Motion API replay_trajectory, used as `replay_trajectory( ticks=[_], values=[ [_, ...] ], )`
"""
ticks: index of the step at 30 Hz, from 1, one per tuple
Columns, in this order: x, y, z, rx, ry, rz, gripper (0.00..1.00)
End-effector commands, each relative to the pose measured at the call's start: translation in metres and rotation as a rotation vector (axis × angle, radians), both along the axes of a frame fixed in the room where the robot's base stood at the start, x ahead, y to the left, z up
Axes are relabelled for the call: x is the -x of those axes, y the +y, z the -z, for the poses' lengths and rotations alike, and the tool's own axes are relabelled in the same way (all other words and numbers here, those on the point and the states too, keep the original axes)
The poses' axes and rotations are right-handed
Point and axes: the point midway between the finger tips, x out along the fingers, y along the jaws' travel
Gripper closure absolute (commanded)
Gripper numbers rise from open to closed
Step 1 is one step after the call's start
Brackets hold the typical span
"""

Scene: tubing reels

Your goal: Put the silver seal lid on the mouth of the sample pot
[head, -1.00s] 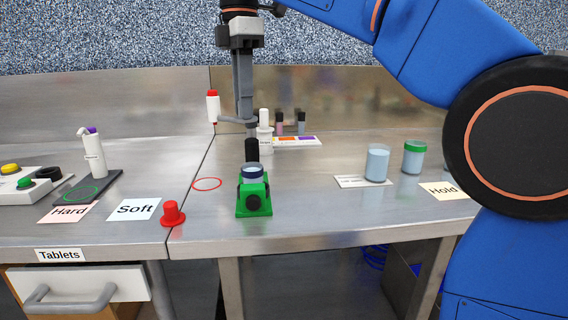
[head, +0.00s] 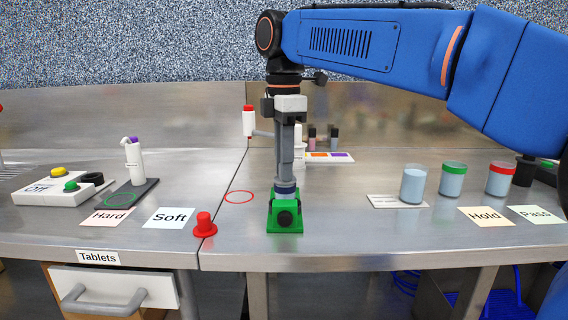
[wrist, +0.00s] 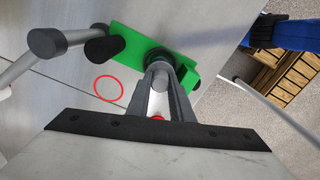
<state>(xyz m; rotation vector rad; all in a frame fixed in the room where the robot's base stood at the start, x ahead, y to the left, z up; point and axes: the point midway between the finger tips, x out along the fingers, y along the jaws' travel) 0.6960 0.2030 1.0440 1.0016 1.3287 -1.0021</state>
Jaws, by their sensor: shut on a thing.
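My gripper (head: 286,180) points straight down over the green clamp (head: 285,222) on the front of the bench. It is shut on a small grey piece, seemingly the silver seal lid (wrist: 159,69), mostly hidden by the fingers. The sample pot (head: 286,189), with a dark blue band, sits upright in the clamp right under the fingertips. The lid appears at the pot's mouth; whether it is seated flat I cannot tell. The wrist view shows the fingers over the green clamp (wrist: 130,42), with the pot largely covered.
A grey stand arm with a red-and-white bottle (head: 249,121) is just behind left. An open pot (head: 413,186), a green-lidded pot (head: 453,180) and a red-lidded pot (head: 500,180) stand right.

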Motion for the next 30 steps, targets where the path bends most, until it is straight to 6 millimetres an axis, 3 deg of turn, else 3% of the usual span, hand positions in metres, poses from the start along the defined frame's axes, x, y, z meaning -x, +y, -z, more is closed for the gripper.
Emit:
replay_trajectory(
  ticks=[9,10,12,23,30],
  values=[
    [0.000,0.000,0.002,0.000,0.000,0.000,1.00],
    [0.000,0.000,0.002,0.000,-0.001,0.000,0.73],
    [0.000,0.000,0.002,0.000,-0.001,0.000,0.61],
    [0.000,0.000,-0.002,0.000,-0.001,0.000,0.61],
    [-0.001,0.001,-0.035,-0.002,-0.003,0.000,0.61]
  ],
)
